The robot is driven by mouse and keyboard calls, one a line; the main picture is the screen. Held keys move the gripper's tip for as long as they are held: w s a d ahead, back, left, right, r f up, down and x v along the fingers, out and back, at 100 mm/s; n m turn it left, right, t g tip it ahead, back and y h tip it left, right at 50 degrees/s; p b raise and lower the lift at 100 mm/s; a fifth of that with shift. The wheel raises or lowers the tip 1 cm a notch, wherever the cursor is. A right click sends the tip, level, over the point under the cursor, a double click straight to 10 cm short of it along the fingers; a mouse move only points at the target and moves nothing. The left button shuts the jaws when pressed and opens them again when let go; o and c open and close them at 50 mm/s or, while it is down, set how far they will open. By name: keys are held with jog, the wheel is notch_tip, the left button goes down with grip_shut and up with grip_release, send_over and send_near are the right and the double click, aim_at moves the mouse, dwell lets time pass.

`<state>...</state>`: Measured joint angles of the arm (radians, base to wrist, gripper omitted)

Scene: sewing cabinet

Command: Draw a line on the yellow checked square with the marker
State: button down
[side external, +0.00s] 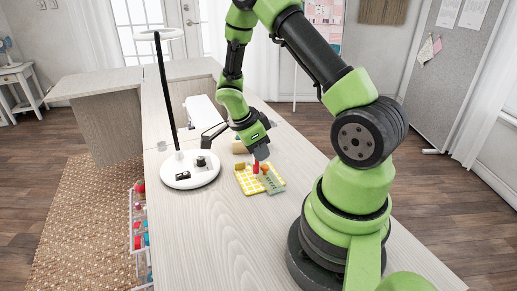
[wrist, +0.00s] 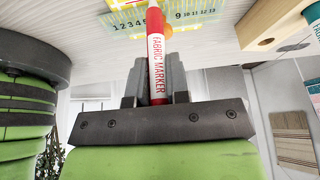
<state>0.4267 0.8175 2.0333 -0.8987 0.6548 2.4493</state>
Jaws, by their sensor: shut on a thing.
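A red fabric marker (wrist: 157,62) stands between the fingers of my gripper (wrist: 155,92) in the wrist view. The fingers are shut on it. In the side view, my gripper (side external: 258,156) is low over the table, and the marker (side external: 256,168) points down at the yellow checked square (side external: 244,183). The square lies flat on the tabletop. I cannot tell whether the marker's tip touches it. A greenish ruler (side external: 273,185) lies over the square's right part; its numbers (wrist: 190,16) show in the wrist view. No drawn line is visible.
An orange knob-like thing (side external: 265,167) sits by the ruler, close to the marker. A lamp with a round white base (side external: 190,172) stands to the left. A wooden block (wrist: 268,30) is near the gripper. The front tabletop (side external: 235,235) is clear.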

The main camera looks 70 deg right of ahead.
jog(key=shift+s+a, duration=1)
jog(key=shift+a, duration=0.1)
dwell(1.7)
jog(key=shift+r, duration=0.4)
dwell(0.7)
jog(key=shift+r, duration=2.15)
